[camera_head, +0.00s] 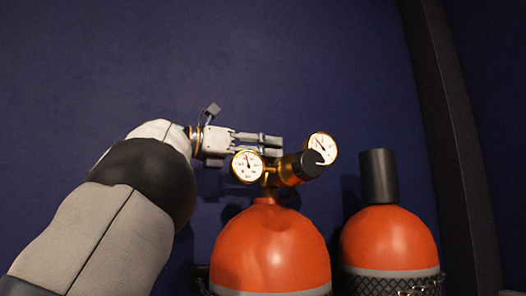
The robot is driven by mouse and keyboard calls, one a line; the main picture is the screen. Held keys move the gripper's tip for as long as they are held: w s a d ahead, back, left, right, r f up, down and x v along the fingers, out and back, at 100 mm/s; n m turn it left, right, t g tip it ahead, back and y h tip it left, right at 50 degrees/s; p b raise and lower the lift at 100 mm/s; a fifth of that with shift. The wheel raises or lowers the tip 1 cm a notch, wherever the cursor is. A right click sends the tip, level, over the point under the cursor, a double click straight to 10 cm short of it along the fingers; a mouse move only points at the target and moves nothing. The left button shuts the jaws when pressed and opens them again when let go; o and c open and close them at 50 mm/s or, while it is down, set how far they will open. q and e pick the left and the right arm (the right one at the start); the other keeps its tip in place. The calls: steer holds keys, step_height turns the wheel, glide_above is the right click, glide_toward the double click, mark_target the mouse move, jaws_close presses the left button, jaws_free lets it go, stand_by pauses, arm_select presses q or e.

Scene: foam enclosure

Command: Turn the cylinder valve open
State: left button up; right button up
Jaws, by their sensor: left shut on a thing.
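A cylinder valve (290,174) with a black knob and brass body sits on top of an orange gas cylinder (268,245). Two round white dial gauges flank it, one on the left (248,165) and one at the upper right (321,148). My left gripper (270,145) reaches in from the left, behind the left gauge, with its fingers pointing right at the valve. Its fingers are shut on part of the valve, but the contact is partly hidden behind the gauge and knob. My right gripper is not in view.
A second orange cylinder (389,240) with a black cap (379,176) stands close on the right. Dark mesh and chain (395,284) wrap the cylinders low down. A dark blue wall (200,60) is behind, with a dark vertical post (455,120) at the right.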

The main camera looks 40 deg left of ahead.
arm_select(q)
steer(key=n+y, duration=0.1)
steer(key=y, duration=0.1)
steer(key=n+t+y, duration=0.1)
steer(key=n+y, duration=0.1)
steer(key=shift+d+y, duration=0.35)
steer(key=shift+y, duration=0.05)
steer(key=shift+a+n+t+y, duration=0.1)
steer(key=shift+n+t+y, duration=0.2)
steer(key=shift+n+y, duration=0.4)
steer(key=o, duration=1.2)
steer(key=shift+c, duration=0.2)
steer(key=shift+s, duration=0.1)
steer(key=s, duration=1.2)
steer(key=shift+a, duration=0.3)
steer(key=shift+w+a, duration=0.1)
